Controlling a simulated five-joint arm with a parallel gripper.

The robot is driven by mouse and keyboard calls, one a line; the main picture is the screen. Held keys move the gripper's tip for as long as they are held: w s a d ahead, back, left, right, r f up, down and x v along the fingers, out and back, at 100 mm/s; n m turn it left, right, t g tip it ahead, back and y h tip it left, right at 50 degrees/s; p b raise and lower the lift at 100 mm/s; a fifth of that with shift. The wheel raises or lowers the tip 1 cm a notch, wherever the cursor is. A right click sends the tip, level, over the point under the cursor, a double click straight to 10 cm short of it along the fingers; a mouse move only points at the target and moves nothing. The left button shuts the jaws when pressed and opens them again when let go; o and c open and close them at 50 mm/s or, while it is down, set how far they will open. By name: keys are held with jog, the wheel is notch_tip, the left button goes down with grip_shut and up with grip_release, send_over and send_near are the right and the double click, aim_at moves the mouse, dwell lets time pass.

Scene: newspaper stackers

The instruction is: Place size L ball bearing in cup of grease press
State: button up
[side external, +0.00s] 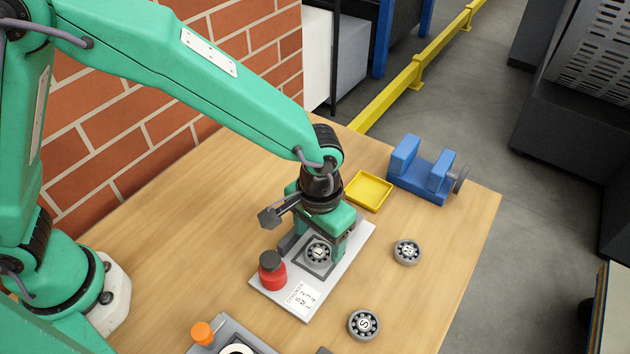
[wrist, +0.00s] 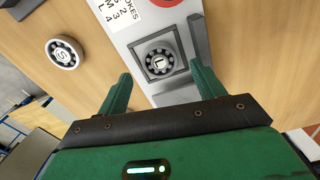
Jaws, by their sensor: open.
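The L ball bearing (side external: 319,252) lies flat in the square dark-rimmed cup of the grease press, with its L facing up. It also shows in the wrist view (wrist: 158,62). The grease press (side external: 333,277) has a pale base plate with a stroke chart and a red bottle (side external: 272,272) with a dark cap. My gripper (side external: 320,244) is over the press, close to the cup. In the wrist view its two green fingers (wrist: 160,76) are spread apart, with nothing held between them. Part of the press behind the cup is hidden by my gripper.
The M bearing (side external: 407,251) and S bearing (side external: 364,324) lie on the table to the right of the press. A yellow tray (side external: 369,191) and a blue vise-like fixture (side external: 421,172) stand behind. An orange-capped item (side external: 202,333) is at the front edge.

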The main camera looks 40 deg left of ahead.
aim_at(316, 250)
notch_tip(316, 250, up, 9)
dwell(0.4)
jog(key=shift+a, duration=0.1)
dwell(0.4)
jog(key=a+r+t+h, duration=0.1)
jog(key=a+r, duration=0.3)
jog(key=a, duration=0.4)
jog(key=a+r+t, duration=0.1)
jog(key=a+r, duration=0.4)
jog(key=a, duration=0.2)
jog(key=s+a+r+n+t+y, duration=0.1)
jog(key=s+a+t, duration=0.2)
jog(key=s+a, duration=0.7)
jog(key=a, duration=0.3)
jog(key=shift+a+r+n+t, duration=0.3)
jog(key=shift+a+r+n, duration=0.05)
jog(key=shift+a+n, duration=0.05)
